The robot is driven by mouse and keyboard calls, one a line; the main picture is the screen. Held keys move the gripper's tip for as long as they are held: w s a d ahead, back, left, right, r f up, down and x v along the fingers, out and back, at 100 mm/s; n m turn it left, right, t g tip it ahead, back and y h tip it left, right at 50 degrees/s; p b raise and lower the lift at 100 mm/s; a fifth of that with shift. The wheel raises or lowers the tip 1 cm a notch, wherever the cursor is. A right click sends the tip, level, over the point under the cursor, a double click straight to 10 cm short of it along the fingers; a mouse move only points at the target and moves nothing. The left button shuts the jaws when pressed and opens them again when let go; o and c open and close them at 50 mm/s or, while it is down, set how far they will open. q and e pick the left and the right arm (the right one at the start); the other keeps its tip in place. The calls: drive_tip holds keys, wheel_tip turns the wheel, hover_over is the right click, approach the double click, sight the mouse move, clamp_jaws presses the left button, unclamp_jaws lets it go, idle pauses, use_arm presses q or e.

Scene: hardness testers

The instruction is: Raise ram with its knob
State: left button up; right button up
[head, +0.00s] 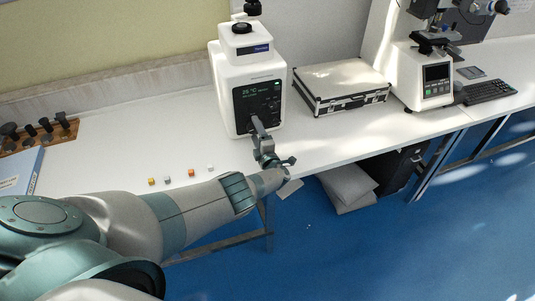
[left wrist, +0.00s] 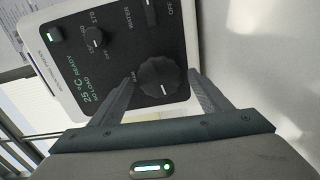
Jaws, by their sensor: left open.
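The white tester (head: 228,72) stands on the bench with its black front panel (head: 268,92) facing me. In the left wrist view, the big round black ram knob (left wrist: 157,77) sits on that panel, with small lettering beside it. My left gripper (head: 257,124) is at the lower part of the panel in the head view. In the left wrist view the left gripper (left wrist: 162,78) is open, with one finger on each side of the knob and visible gaps between. In the head view the gripper hides the knob. My right gripper is not in view.
Smaller knobs (left wrist: 95,38) and a display showing 25 °C share the panel. A silver-edged case (head: 340,83) stands right of the tester, with another instrument (head: 420,75) beyond it. Several small blocks (head: 168,180) lie on the bench to the left.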

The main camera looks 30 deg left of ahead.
use_arm(q)
drive_tip(key=p+v, duration=0.1)
drive_tip(key=v, duration=0.1)
drive_tip(key=p+v, duration=0.1)
drive_tip(key=v, duration=0.1)
drive_tip(key=p+v, duration=0.1)
drive_tip(key=v, duration=0.1)
drive_tip(key=shift+r+p, duration=0.25)
drive_tip(key=shift+p, duration=0.05)
drive_tip(key=p+v, duration=0.1)
drive_tip(key=v, duration=0.6)
drive_tip(key=shift+s+d+f+p, duration=0.25)
drive_tip(key=shift+p, duration=0.15)
drive_tip(key=shift+v, duration=0.9)
drive_tip(key=shift+s, duration=0.1)
